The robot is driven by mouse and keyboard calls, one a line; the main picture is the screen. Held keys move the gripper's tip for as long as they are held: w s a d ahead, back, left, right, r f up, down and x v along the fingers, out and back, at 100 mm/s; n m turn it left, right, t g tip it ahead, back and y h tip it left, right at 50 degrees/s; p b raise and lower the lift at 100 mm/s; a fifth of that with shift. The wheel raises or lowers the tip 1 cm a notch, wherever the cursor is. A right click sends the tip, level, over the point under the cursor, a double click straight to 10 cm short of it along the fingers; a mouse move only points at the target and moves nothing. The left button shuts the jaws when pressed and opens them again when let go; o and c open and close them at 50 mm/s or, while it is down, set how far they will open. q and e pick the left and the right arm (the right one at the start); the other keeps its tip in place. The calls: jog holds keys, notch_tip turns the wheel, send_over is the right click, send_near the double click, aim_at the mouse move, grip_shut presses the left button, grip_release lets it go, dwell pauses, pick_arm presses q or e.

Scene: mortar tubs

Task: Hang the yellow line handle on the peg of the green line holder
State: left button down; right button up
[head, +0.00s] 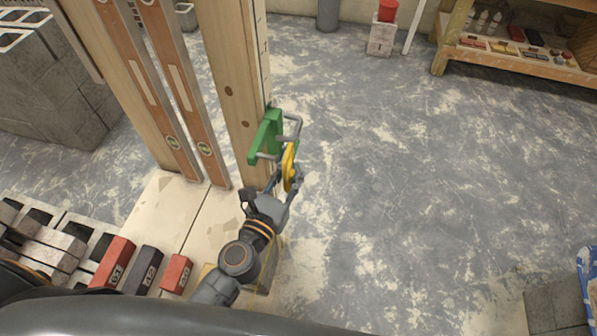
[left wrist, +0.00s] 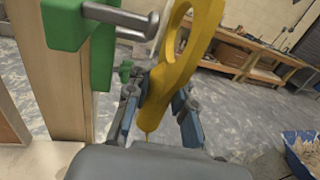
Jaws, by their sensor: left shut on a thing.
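The yellow line handle (head: 289,168) is in my left gripper (head: 284,183), its long opening above the fingers. In the left wrist view the handle (left wrist: 193,50) stands tilted between the two fingers (left wrist: 160,112). The green line holder (head: 267,133) is fixed to the wooden post, just left of the handle; it also shows in the left wrist view (left wrist: 66,24). Its grey peg (left wrist: 121,19) points toward the handle. In the left wrist view the peg's tip looks beside the handle's left edge, with no clear sign of it through the opening. My right gripper is out of view.
The wooden post (head: 232,80) and two spirit levels (head: 180,90) stand left of the holder. Bricks (head: 113,262) lie at lower left. A shelf (head: 515,55) stands at the far right. The floor right of the handle is clear.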

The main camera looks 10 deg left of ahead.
pick_arm(q)
jog(key=shift+w+a+f+b, duration=0.1)
jog(key=shift+a+f+b, duration=0.15)
jog(key=shift+a, duration=0.5)
jog(key=shift+s+a+f+b, duration=0.1)
jog(key=shift+a+f+b, duration=0.15)
jog(key=shift+a, duration=0.55)
jog(key=shift+w+a+f+b, duration=0.15)
jog(key=shift+a+b, duration=0.2)
jog(key=shift+a, duration=0.4)
jog(key=c, duration=1.1)
grip_release()
jog(key=o, duration=0.7)
jog(key=shift+c, duration=0.2)
jog(key=o, duration=0.4)
jog(key=shift+o, duration=0.2)
